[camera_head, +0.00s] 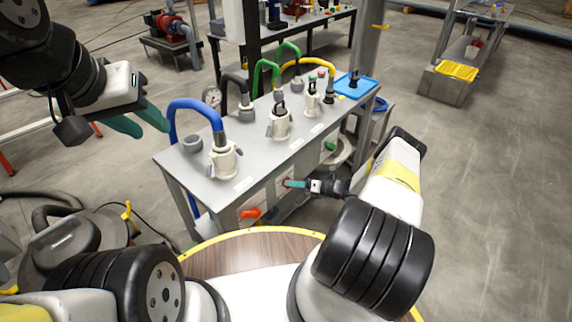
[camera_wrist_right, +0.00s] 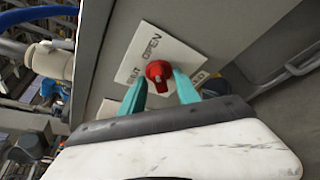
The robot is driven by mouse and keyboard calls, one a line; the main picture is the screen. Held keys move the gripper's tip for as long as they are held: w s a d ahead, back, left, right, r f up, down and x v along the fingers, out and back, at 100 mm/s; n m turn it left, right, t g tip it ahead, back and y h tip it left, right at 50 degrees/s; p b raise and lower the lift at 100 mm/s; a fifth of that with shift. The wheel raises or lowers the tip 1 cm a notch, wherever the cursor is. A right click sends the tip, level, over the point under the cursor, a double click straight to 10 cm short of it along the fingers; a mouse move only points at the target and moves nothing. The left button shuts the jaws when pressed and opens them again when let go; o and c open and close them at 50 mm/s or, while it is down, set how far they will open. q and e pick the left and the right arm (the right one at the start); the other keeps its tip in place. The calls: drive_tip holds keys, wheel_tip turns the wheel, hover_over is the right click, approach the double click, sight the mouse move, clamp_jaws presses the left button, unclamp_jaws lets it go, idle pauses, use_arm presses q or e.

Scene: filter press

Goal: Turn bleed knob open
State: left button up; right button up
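The bleed knob is a red knob (camera_wrist_right: 158,75) on a white plate (camera_wrist_right: 148,50) lettered OPEN and SHUT, seen in the right wrist view. My right gripper (camera_wrist_right: 160,80) has its two teal fingers on either side of the knob, with small gaps showing beside its lower part. Contact with the knob's upper rim is unclear. In the head view my right gripper (camera_head: 288,183) reaches the bench's front panel from the right, and its fingers hide most of the knob. My left gripper (camera_head: 153,132) is open and empty, raised left of the bench.
The grey bench (camera_head: 255,150) carries several white fittings with a blue hose (camera_head: 190,104), green hoses and a yellow hose. A blue tray (camera_head: 354,86) sits at its far end. An orange-red handle (camera_head: 250,213) is low on the front panel.

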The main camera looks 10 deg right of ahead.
drive_tip(key=v, duration=0.8)
drive_tip(key=shift+a, duration=0.1)
idle(0.3)
